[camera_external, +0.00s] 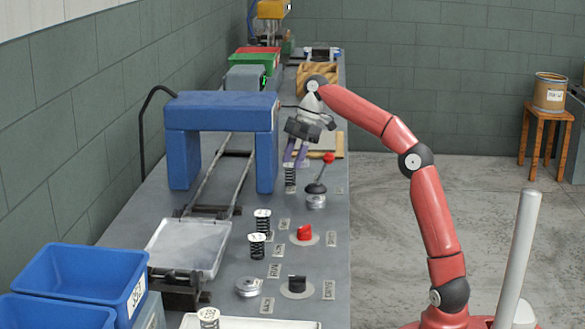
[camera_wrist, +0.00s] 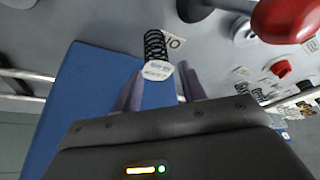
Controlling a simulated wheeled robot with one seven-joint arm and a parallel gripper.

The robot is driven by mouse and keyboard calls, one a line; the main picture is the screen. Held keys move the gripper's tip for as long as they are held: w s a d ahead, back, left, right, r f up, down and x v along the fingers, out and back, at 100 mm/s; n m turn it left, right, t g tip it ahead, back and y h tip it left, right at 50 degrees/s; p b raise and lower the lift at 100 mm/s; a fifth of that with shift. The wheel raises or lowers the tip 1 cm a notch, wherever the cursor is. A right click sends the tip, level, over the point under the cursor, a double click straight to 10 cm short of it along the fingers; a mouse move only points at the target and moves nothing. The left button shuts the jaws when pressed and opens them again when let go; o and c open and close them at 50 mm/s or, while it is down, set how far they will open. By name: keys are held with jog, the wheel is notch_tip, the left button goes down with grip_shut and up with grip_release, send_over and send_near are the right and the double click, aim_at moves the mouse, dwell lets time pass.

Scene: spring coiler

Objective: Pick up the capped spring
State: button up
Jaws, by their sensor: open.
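A black coil spring (camera_external: 290,179) with a pale cap stands upright on the grey bench, just right of the blue arch. My gripper (camera_external: 295,164) is over it, pointing down, with its purple fingers open. In the wrist view the same spring (camera_wrist: 155,45) shows its white, printed cap toward the camera. The cap lies between the two open fingers (camera_wrist: 160,88), nearer the left one. I cannot tell whether either finger touches it. More black springs with white caps stand nearer the camera (camera_external: 262,217), (camera_external: 257,246), and another is at the bottom edge (camera_external: 208,316).
A lever with a red knob (camera_external: 328,158) stands close to the right of the spring. The blue arch (camera_external: 220,108) is close on the left. A red knob (camera_external: 304,233), a black knob (camera_external: 296,283) and a metal tray (camera_external: 190,246) are nearer the camera.

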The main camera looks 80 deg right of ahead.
aim_at(291, 165)
jog(key=b+x, duration=0.1)
jog(key=x, duration=0.4)
jog(key=shift+w+d+f, duration=0.1)
jog(key=shift+d+f, duration=0.05)
jog(key=shift+f, duration=0.1)
jog(key=c, duration=0.7)
